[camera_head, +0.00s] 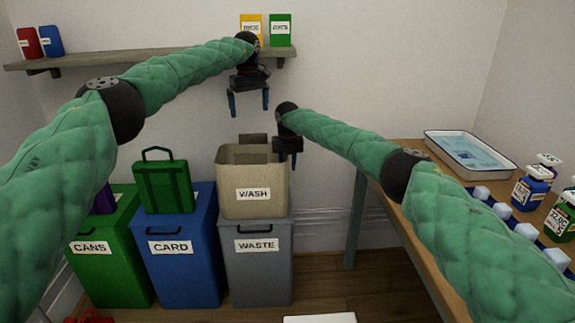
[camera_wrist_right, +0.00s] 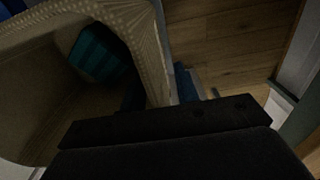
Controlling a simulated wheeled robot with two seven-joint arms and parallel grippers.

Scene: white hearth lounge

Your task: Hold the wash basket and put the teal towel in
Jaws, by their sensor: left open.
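The beige wash basket (camera_head: 252,199) stands upright on the grey waste bin. The teal towel (camera_wrist_right: 97,52) lies inside the basket in the right wrist view, striped and partly in shadow; in the head view the basket's front wall hides it. My left gripper (camera_head: 249,103) is open and empty above the basket, fingers pointing down. My right gripper (camera_head: 289,158) is at the basket's right rim. In the right wrist view one finger is inside the basket wall (camera_wrist_right: 152,45) and one outside, with the wall pinched between them.
Below stand the waste bin (camera_head: 256,270), blue card bin (camera_head: 185,270) and green cans bin (camera_head: 112,270). A green case (camera_head: 163,187) sits left of the basket. A shelf (camera_head: 150,57) runs above. A wooden table (camera_head: 405,210) with a tray (camera_head: 468,155) and bottles is at right.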

